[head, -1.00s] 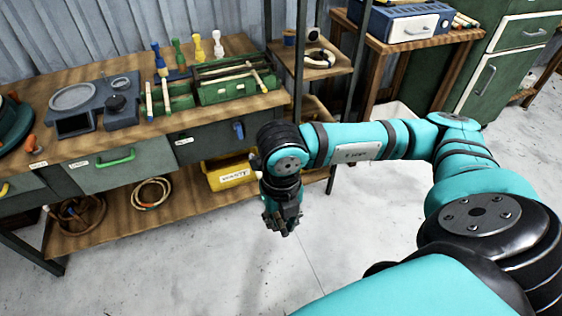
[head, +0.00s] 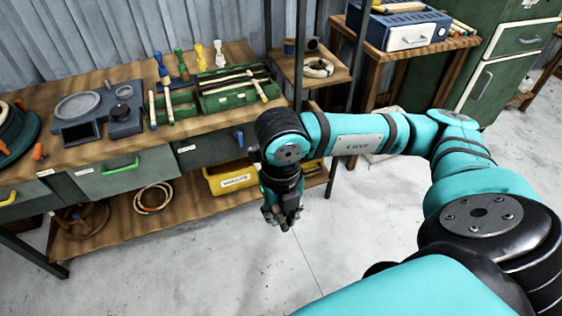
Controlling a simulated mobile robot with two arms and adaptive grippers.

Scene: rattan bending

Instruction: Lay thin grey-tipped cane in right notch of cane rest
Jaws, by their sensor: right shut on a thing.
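My right gripper (head: 280,222) points down over the floor in front of the workbench, below its top. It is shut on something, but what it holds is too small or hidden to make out. A green holder (head: 214,103) on the bench has thin dark canes and a pale stick lying across it. A smaller green holder (head: 183,113) beside it carries pale sticks. I cannot tell for sure which piece is the cane rest, and no grey tip can be made out. My left gripper is not in view.
The workbench (head: 60,152) also bears a dark grey fixture (head: 124,126) and several coloured pegs. A yellow bin (head: 234,182) and a cane coil (head: 153,197) are on its lower shelf. A side table holds a blue box (head: 408,40). The floor (head: 230,265) is clear.

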